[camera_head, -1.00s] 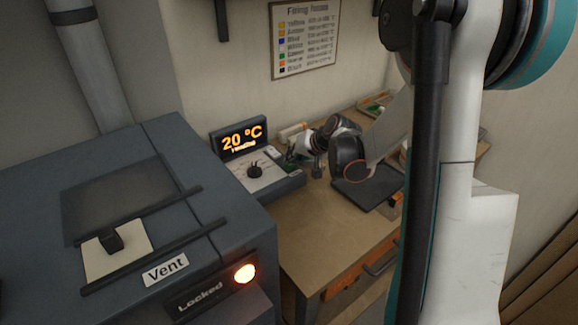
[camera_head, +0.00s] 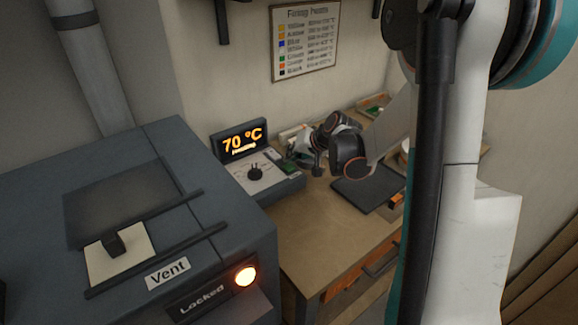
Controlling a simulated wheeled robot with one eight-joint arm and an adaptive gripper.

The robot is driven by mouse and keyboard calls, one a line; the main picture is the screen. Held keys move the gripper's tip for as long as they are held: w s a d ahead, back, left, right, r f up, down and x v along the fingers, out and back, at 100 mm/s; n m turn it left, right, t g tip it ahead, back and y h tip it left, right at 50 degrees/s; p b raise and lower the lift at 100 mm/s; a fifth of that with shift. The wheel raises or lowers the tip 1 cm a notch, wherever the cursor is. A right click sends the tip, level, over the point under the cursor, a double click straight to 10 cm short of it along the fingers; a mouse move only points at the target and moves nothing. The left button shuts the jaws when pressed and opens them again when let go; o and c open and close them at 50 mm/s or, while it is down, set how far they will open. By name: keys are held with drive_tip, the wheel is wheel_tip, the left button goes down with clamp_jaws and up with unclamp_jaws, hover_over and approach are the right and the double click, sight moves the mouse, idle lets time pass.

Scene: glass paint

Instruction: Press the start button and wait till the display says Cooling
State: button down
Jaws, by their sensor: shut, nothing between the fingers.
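The control panel's display (camera_head: 239,142) shows 70 °C in orange, with a smaller word below that is too blurred to read. Below the display is a pale panel with a black knob (camera_head: 255,174) and a green button (camera_head: 291,168) at its right end; I cannot read a label on the button. My gripper (camera_head: 303,158) is small and partly hidden by my own wrist. It appears shut and empty, just above and right of the green button, apart from it as far as I can tell.
The dark kiln (camera_head: 235,225) fills the left, with a vent slider (camera_head: 114,243), a "Locked" sign (camera_head: 202,299) and a lit lamp (camera_head: 245,276). A dark tray (camera_head: 368,188) lies on the wooden bench (camera_head: 300,230).

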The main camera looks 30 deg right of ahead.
sight(291, 166)
drive_tip(key=shift+r+p, duration=1.75)
drive_tip(key=shift+r, duration=0.8)
drive_tip(key=shift+f, duration=0.1)
